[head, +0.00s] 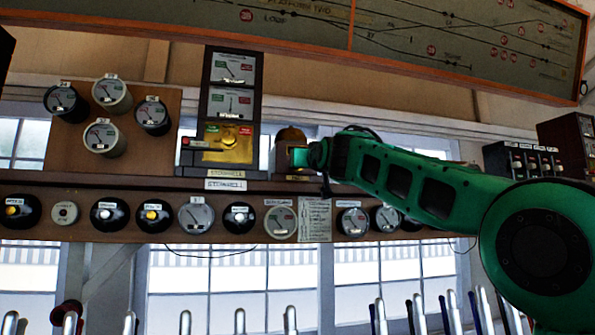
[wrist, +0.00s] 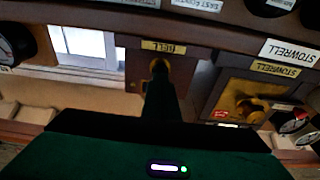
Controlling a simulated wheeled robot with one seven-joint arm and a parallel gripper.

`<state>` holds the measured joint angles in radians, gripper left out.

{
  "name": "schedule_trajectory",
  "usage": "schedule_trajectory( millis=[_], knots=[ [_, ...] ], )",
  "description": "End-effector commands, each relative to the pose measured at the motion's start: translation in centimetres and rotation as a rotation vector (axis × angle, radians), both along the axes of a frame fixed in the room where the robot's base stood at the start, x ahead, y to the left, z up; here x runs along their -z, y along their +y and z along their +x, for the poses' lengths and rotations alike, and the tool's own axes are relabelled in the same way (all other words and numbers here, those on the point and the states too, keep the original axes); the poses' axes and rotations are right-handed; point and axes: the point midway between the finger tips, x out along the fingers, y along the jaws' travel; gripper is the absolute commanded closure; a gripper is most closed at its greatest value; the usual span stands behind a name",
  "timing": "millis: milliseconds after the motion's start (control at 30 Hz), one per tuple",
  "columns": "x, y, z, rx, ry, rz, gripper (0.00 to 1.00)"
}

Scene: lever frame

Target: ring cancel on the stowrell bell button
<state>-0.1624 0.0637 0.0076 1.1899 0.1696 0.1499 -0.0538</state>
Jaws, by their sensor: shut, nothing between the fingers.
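The stowrell bell is a small wooden box with a domed brown top (head: 290,134), on the shelf just right of the stowrell block instrument (head: 227,143). In the wrist view, which is upside down, its BELL label (wrist: 164,46) shows above a round brass button (wrist: 159,65) on the box's front. My gripper (head: 303,158) is shut and empty in front of the bell box. In the wrist view its dark fingers (wrist: 160,78) point at the button, their tips overlapping its edge. I cannot tell whether they touch it. Part of the button is hidden.
The wooden shelf (head: 130,184) carries a row of round dials and plungers below. Several gauges (head: 102,137) hang on a panel at the left. A track diagram (head: 420,35) is above. Lever handles (head: 290,318) stand along the bottom. A switch box (head: 527,160) is at the right.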

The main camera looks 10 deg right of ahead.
Motion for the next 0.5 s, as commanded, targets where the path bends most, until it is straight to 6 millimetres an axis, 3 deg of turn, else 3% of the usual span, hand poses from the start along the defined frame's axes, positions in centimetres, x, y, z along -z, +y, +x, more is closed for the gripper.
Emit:
schedule_trajectory(
  millis=[500],
  knots=[
    [0.01,0.00,0.36,0.000,0.000,0.000,1.00]
  ],
)
